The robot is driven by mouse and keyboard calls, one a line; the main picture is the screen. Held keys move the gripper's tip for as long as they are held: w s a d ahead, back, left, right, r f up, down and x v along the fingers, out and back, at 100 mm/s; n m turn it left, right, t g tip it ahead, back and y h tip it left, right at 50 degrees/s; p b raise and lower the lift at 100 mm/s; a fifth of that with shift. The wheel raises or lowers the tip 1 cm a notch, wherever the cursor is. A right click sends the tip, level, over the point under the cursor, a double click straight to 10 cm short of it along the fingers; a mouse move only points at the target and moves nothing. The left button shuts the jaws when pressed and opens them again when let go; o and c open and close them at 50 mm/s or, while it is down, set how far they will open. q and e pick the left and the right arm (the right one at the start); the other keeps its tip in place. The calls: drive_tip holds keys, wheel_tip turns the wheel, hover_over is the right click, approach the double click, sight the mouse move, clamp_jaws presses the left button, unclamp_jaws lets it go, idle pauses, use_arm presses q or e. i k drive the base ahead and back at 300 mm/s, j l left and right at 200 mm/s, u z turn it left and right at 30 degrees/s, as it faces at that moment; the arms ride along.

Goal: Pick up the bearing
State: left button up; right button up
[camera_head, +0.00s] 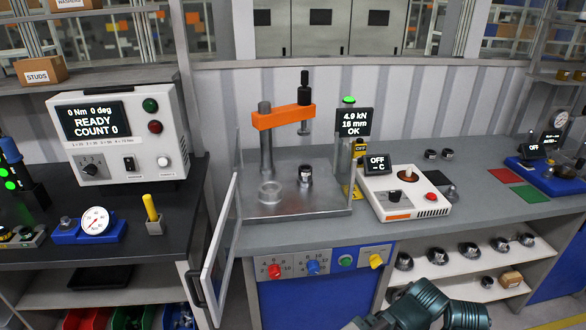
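Several dark, ring-like metal parts that look like bearings or similar parts lie on the white shelf under the bench, among them one at the left (404,261) and one in the middle (468,249). Two small dark ring parts (447,154) sit on the bench top, right of the heater box. A dark and silver cylindrical part (305,175) stands under the press, beside a pale metal ring (270,192). I cannot tell which one is the bearing. Teal links of my arm show at the bottom, in front of the shelf. No gripper fingers are visible.
The press (283,117) has an open clear door (219,250) swung toward me at its left. A white heater box (405,193) reads OFF. A torque unit (120,133) stands on the black bench at left.

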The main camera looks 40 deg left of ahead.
sight(303, 175)
drive_tip(key=u, duration=1.15)
